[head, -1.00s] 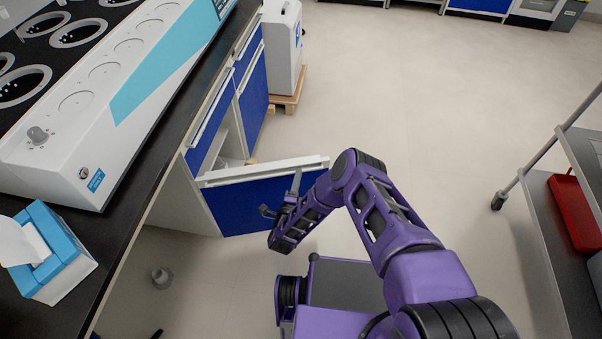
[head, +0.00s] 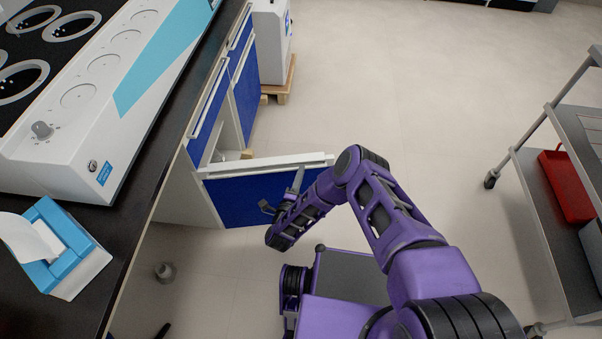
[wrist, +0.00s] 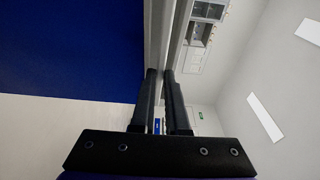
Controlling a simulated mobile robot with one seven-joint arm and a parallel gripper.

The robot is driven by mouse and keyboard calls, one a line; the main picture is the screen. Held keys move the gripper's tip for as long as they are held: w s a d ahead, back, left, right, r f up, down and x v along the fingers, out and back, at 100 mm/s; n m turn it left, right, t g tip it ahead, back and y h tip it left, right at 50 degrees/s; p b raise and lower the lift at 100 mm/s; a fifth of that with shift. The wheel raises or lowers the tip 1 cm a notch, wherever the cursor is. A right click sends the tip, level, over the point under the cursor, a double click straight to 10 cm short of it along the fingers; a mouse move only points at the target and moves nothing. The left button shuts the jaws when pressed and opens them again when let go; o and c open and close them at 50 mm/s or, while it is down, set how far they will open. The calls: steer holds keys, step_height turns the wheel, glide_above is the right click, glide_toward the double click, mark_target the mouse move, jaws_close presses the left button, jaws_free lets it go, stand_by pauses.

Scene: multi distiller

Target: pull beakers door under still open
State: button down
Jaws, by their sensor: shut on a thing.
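The cabinet door (head: 240,200) under the bench is blue with a pale handle strip (head: 265,165) along its top edge. It stands swung out from the cabinet front, well open. My gripper (head: 299,180) is at the outer part of this top edge. In the wrist view my gripper (wrist: 160,75) has its two dark fingers close together on the pale edge strip, with the blue door panel (wrist: 70,50) to the left. The still (head: 110,90) is the white unit with a light-blue stripe on the bench top. The cabinet's inside shows only in a narrow gap behind the door.
A black bench top (head: 150,165) runs along the left, with a blue and white tissue box (head: 52,248) on it. A cart (head: 555,190) with a red tray (head: 567,185) stands right.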

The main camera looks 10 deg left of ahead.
steer(key=c, duration=1.2)
jaws_free()
steer(key=s+a+p, duration=0.1)
steer(key=s+p, duration=0.6)
steer(key=s, duration=1)
steer(key=shift+s+a, duration=0.15)
steer(key=shift+a, duration=0.15)
